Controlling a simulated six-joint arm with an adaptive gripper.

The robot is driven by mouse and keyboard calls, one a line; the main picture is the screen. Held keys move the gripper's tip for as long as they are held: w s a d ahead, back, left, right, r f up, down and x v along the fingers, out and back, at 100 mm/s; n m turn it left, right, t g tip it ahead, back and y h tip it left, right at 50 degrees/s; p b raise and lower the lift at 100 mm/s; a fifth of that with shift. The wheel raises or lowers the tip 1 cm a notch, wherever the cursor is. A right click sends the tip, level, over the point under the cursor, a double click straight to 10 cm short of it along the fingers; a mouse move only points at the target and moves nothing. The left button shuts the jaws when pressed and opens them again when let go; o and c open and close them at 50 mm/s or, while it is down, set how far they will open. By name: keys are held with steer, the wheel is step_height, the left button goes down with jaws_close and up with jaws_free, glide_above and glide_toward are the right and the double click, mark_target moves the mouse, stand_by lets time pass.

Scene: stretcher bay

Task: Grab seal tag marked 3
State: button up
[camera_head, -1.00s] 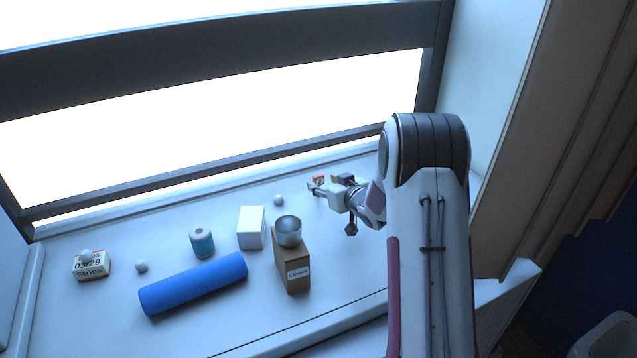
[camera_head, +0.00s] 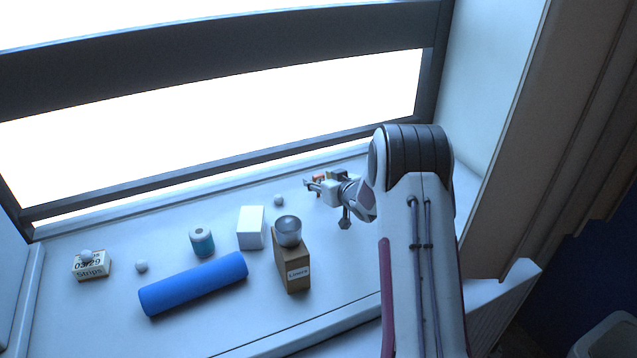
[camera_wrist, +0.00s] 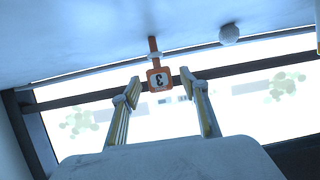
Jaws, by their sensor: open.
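The seal tag marked 3 (camera_wrist: 159,80) is orange with a pale label and a dark 3, upside down in the wrist view. An orange-brown strip rises from it in that picture. My gripper (camera_wrist: 166,88) is open, and the tag shows between its two fingertips. I cannot tell whether the fingers touch it. In the head view my gripper (camera_head: 309,183) is at the right end of the sill, and a small orange part of the tag (camera_head: 320,178) shows just beyond the fingers, mostly hidden.
A white ball (camera_head: 279,200) lies left of my gripper. A metal cup (camera_head: 287,228) stands on a brown box (camera_head: 293,268), near a white box (camera_head: 251,228). A teal-banded jar (camera_head: 202,242), a blue roll (camera_head: 193,284) and a strips box (camera_head: 92,268) lie farther left. The window frame (camera_head: 200,175) runs behind.

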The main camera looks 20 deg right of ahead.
steer(key=shift+w+f, duration=0.25)
steer(key=shift+w, duration=0.3)
steer(key=shift+c, duration=0.3)
steer(key=c, duration=0.9)
